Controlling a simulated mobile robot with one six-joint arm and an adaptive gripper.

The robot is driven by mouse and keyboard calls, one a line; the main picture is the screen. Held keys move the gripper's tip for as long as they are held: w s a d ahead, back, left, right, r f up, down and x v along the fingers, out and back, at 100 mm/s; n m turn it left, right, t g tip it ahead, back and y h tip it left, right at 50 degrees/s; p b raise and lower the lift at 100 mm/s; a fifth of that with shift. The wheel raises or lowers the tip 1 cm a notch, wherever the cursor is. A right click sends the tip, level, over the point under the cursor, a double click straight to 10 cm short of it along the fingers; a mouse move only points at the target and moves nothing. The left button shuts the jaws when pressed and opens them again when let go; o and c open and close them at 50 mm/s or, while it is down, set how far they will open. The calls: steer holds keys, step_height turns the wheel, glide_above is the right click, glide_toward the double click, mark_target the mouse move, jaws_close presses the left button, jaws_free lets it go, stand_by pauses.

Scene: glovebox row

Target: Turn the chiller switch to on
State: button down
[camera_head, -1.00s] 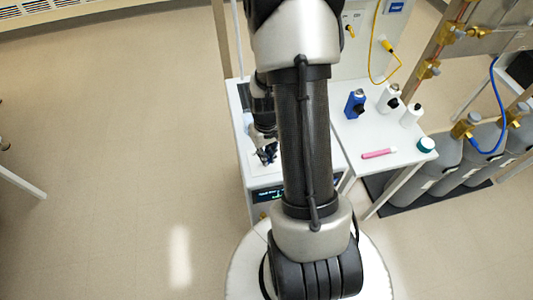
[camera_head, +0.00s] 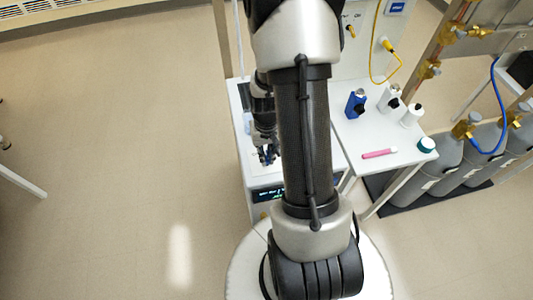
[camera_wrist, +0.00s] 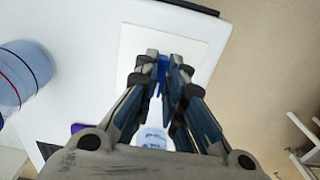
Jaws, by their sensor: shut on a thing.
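The chiller (camera_head: 246,183) is a white box with a dark, lit display (camera_head: 270,193) on its front, left of my arm in the head view. My gripper (camera_head: 267,155) points down at its white top, partly behind my arm. In the wrist view my gripper (camera_wrist: 164,66) has its fingers close together around a small blue switch handle (camera_wrist: 162,76) on a pale plate (camera_wrist: 196,52). The fingers hide most of the switch. Its marked position cannot be read. Blurred printing (camera_wrist: 152,138) shows below, between the fingers.
Right of my arm, a white table (camera_head: 375,140) holds bottles and a pink marker (camera_head: 379,153). Grey gas cylinders (camera_head: 440,165) stand farther right. The floor at left is open.

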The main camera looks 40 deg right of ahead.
steer(key=c, duration=1.7)
jaws_free()
steer(key=shift+r, duration=0.1)
step_height(320, 180, up, 12)
steer(key=shift+f, duration=0.1)
steer(key=s+a+r+n+t, duration=0.1)
steer(key=a+r+n+t, duration=0.15)
steer(key=a+r, duration=0.95)
steer(key=s+a+r+n, duration=0.1)
steer(key=s+a, duration=0.1)
steer(key=s+a+r+n+t, duration=0.1)
steer(key=s+a+r, duration=0.1)
steer(key=s+a, duration=0.1)
steer(key=s+a+r+n+t, duration=0.1)
steer(key=s+a+r+n, duration=0.1)
steer(key=s+a, duration=0.1)
steer(key=shift+s+a+r, duration=0.15)
steer(key=shift+s, duration=0.05)
